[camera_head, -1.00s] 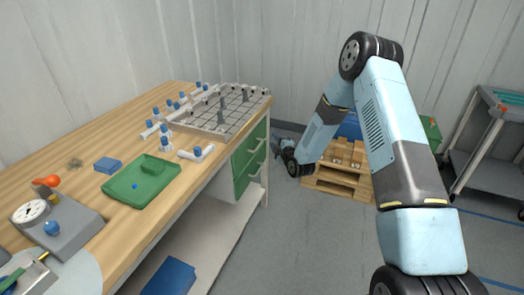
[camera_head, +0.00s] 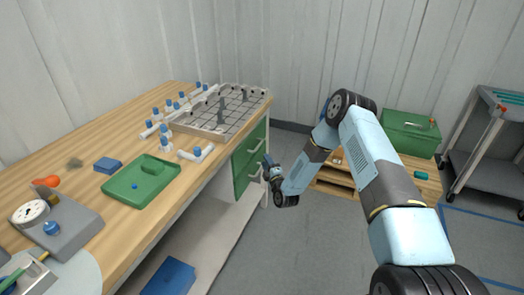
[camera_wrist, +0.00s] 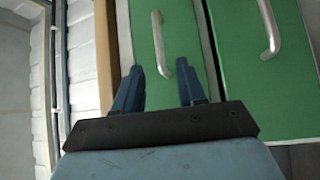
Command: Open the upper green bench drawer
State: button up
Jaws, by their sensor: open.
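The upper green drawer (camera_head: 242,155) of the bench is shut, just under the wooden top. It appears in the wrist view as the left green panel (camera_wrist: 145,25), with its pale metal bar handle (camera_wrist: 158,40). My gripper (camera_wrist: 161,72) is open and empty; its two blue fingers point at this panel. The handle lies ahead of the gap between the fingertips, with no contact visible. In the head view my gripper (camera_head: 267,162) is close in front of the drawer fronts, and the exact gap cannot be told.
The lower green drawer (camera_wrist: 245,70) is shut beside it in the wrist view, with its own handle (camera_wrist: 269,28). A wooden bench top (camera_head: 120,225) holds a grid rack (camera_head: 215,125) and a green tray (camera_head: 143,187). A pallet with a green crate (camera_head: 408,132) stands behind my arm.

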jog(key=x, duration=0.9)
jog(key=shift+w, duration=0.2)
jog(key=shift+a, duration=0.15)
grip_shut()
